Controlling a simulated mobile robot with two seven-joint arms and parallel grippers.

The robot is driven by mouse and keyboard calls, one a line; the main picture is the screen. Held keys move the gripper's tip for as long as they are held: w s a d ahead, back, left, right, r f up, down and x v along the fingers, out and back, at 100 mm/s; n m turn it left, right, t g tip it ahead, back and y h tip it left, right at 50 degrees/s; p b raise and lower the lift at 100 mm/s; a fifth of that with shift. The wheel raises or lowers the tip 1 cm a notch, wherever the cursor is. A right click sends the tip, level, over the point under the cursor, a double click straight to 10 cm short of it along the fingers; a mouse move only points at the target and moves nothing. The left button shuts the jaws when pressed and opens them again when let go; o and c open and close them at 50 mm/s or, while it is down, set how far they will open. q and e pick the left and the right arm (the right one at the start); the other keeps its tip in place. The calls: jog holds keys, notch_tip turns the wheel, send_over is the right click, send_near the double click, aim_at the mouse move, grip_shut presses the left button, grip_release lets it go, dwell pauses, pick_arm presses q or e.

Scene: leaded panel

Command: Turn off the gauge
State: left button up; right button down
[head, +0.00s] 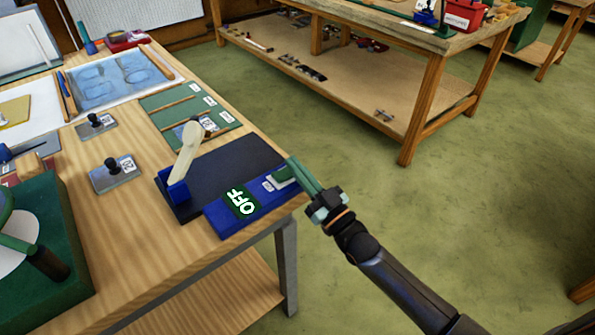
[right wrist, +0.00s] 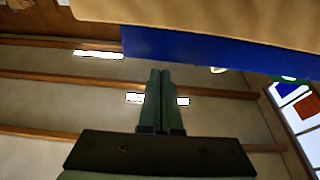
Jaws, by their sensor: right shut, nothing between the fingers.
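The gauge is most likely the blue device with a dark plate (head: 225,175) at the front right corner of the workbench. A cream lever (head: 187,148) stands in a blue bracket at its left. Its blue front strip (head: 224,222) carries a green panel reading OFF (head: 242,203), a small white label and a green part (head: 284,178) at the right end. My right gripper (head: 293,163) is shut and empty, its green fingertips at that right end; I cannot tell whether they touch. The shut fingers also show in the right wrist view (right wrist: 160,75), below a blue edge (right wrist: 200,50). My left gripper is not in view.
Black-knobbed plates (head: 116,173) and a green board with wooden strips (head: 190,112) lie on the workbench (head: 140,240). A green machine (head: 60,290) stands at the near left. A second bench (head: 390,95) stands behind. Green floor right of the workbench is open.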

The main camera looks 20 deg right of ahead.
pick_arm(q)
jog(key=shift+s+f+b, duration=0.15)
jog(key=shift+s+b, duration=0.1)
jog(key=shift+b, duration=0.45)
pick_arm(e)
jog(key=r+v, duration=0.1)
jog(key=v, duration=0.8)
jog(key=shift+s, duration=0.55)
jog(key=shift+r, duration=0.1)
pick_arm(q)
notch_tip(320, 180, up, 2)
jog(key=shift+p, duration=0.95)
pick_arm(e)
jog(key=s+a+f+m+g+h, duration=0.1)
jog(key=s+f+g+h, duration=0.1)
jog(key=s+f+g, duration=0.3)
jog(key=s+a+f+m+g+h, duration=0.1)
jog(key=s+f+g+h, duration=0.2)
jog(key=f, duration=1.4)
jog(key=s+g, duration=0.3)
jog(key=s, duration=0.4)
jog(key=shift+s+a, duration=0.4)
